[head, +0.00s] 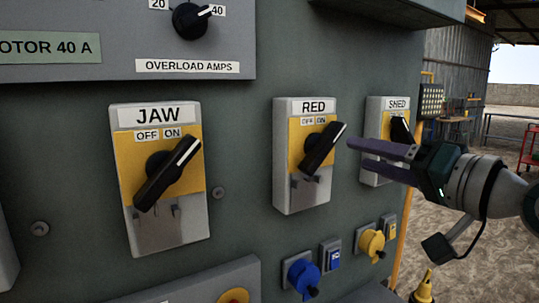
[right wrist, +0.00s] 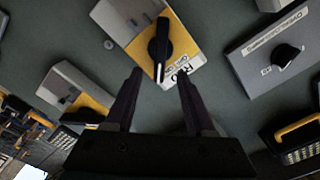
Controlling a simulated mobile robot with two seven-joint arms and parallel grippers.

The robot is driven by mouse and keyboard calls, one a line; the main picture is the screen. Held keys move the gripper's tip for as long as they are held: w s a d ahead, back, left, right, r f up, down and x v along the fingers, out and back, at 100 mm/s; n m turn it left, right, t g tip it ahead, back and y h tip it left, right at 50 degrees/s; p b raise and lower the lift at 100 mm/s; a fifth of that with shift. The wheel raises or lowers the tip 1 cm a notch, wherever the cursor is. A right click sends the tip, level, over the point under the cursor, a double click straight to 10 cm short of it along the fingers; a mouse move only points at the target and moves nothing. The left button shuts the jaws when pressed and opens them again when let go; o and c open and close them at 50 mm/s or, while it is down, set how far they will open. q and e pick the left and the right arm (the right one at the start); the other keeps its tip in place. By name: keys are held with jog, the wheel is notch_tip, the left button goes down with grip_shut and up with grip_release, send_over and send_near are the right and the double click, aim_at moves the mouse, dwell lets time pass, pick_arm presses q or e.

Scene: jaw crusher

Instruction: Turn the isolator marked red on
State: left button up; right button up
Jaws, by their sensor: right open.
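The isolator marked RED (head: 294,190) is a grey box with a yellow plate on the upright panel, with OFF and ON labels above its knob. Its black handle (head: 320,152) slants up to the right, its white line at the upper end on the ON side. My right gripper (head: 357,154) is open and empty, just right of this handle, fingers pointing at it. In the right wrist view the handle (right wrist: 160,48) lies ahead, its marked end (right wrist: 158,76) between the fingertips in the picture; no contact shows. My left gripper is out of view.
The JAW isolator (head: 124,180) is to the left, its handle also slanting up right. The SHED isolator (head: 375,108) is partly behind my right gripper. Blue (head: 303,276) and yellow (head: 372,243) knobs protrude below. An overload dial (head: 190,20) is above.

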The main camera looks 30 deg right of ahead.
jog(key=shift+s, duration=1)
